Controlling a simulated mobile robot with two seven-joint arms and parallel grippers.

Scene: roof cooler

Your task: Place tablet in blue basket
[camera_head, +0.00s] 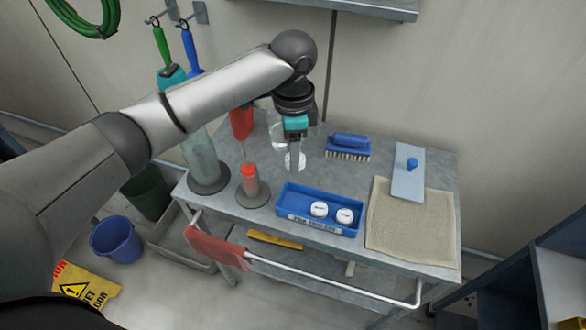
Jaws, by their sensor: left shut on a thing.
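The blue basket (293,212) is a shallow rectangular tray with a white label on its front wall, on the grey cart top. Two round white tablets (319,209) lie in its right part; its left part is bare. I cannot tell whether this tablet touches the cart top. My right gripper is not in view.
A clear container (277,130) stands close to the left gripper. A red-capped bottle (249,180) and a tall clear cylinder (202,160) stand left of the basket. A brush (348,147), a blue-handled float (408,175) and a beige cloth (410,225) lie to the right.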

